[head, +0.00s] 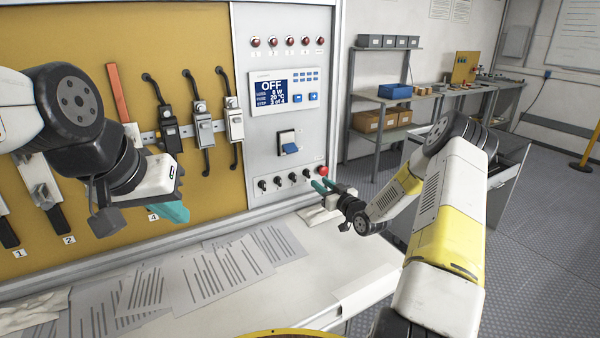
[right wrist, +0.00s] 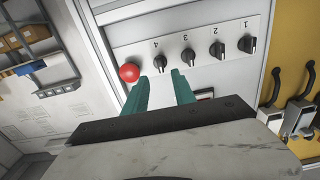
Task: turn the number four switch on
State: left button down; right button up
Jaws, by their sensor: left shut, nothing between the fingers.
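The number four switch is a small black knob (right wrist: 160,63) on a white label strip in the right wrist view, where the numbers appear upside down. In the head view it is the knob (head: 307,173) nearest the red button. My right gripper (right wrist: 160,75) is open, its teal fingertips apart and in line with either side of knob four; I cannot tell if they touch it. It also shows in the head view (head: 324,184), just in front of the panel. My left gripper (head: 182,212) is shut and empty in front of the yellow board.
The red button (right wrist: 129,72) is close beside the right gripper's left finger. Knob three (right wrist: 188,57) is close on the other side. A display (head: 285,91) reads OFF. Fuse holders (head: 235,124) hang on the yellow board. Papers (head: 215,270) lie on the worktop.

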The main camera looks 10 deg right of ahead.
aim_at(308, 173)
jog(key=x, duration=0.7)
jog(key=shift+w, duration=0.2)
jog(key=shift+a, duration=0.1)
grip_shut()
